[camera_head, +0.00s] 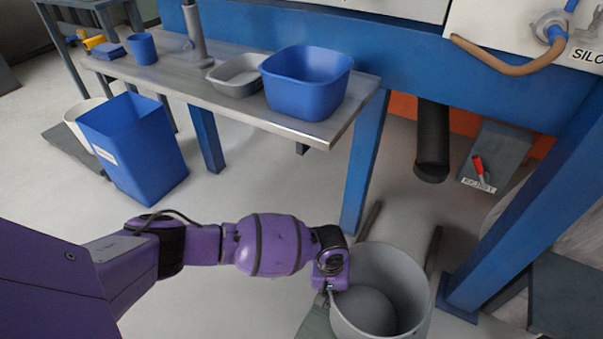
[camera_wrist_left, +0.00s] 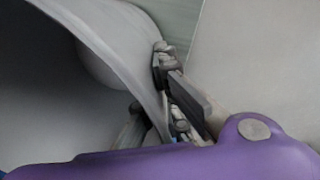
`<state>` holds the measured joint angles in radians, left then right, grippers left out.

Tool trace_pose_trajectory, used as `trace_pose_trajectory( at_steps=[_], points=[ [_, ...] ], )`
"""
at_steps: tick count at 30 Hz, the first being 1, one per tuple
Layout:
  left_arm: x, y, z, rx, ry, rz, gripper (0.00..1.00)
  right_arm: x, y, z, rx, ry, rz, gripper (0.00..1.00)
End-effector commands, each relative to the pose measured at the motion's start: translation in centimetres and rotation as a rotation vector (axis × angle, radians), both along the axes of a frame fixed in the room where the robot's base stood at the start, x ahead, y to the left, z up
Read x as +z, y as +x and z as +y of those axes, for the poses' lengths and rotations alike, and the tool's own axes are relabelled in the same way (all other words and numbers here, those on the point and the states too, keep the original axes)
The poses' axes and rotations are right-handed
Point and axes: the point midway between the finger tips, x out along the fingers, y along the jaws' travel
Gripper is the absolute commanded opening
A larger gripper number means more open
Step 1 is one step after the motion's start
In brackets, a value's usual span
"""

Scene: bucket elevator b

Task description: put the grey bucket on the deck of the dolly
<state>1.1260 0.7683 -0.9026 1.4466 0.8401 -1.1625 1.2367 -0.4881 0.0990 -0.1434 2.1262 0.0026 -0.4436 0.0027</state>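The grey bucket (camera_head: 418,290) stands upright, open at the top, at the bottom right of the head view, with a rounded grey shape inside. In the left wrist view its curved wall (camera_wrist_left: 115,50) fills the left side. My left gripper (camera_head: 328,287) is at the bucket's left rim. In the wrist view its fingers (camera_wrist_left: 165,115) lie on both sides of the wall; whether they press on it is unclear. A grey-green plate (camera_head: 316,323) shows under the bucket's left side; I cannot tell whether it is the dolly's deck. My right gripper is out of view.
A steel table (camera_head: 225,103) holds a blue tub (camera_head: 305,85) and a grey basin (camera_head: 236,76). A blue bin (camera_head: 135,150) and a white bucket (camera_head: 75,120) stand at left. A blue post (camera_head: 520,210) rises close to the right. The floor (camera_head: 250,180) between is clear.

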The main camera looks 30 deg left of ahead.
Motion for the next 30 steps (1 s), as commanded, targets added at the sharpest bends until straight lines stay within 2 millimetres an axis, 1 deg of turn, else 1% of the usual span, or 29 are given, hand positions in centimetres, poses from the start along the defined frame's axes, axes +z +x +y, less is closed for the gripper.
trace_pose_trajectory(
  at_steps=[1, 8, 10, 12, 15, 23, 27, 29, 30],
  points=[
    [-0.4, 0.6, -0.7, -0.002, -0.004, -0.008, 0.00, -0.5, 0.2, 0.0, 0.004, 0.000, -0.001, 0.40],
    [-1.5, 0.8, -1.8, -0.002, -0.005, -0.010, 0.00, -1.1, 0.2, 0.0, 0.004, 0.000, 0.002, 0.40],
    [-2.2, 0.9, -2.4, -0.003, -0.006, -0.010, 0.00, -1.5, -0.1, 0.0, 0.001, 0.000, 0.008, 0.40],
    [-3.7, 0.8, -2.1, -0.003, -0.002, -0.008, 0.00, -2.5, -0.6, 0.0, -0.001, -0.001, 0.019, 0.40],
    [-5.0, 0.8, -2.0, -0.003, -0.001, -0.007, 0.00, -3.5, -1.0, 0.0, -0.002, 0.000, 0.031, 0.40],
    [-4.8, 0.9, -2.1, -0.002, -0.004, -0.012, 0.00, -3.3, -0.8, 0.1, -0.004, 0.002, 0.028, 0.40],
    [-5.2, 0.9, -2.1, -0.002, -0.005, -0.010, 0.00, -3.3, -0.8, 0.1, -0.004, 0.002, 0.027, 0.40],
    [-5.2, 0.8, -2.1, -0.003, -0.003, -0.009, 0.07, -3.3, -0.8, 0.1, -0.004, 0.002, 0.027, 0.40],
    [-5.2, 0.8, -2.1, -0.003, -0.003, -0.009, 0.12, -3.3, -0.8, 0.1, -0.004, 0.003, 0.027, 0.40]
  ],
)
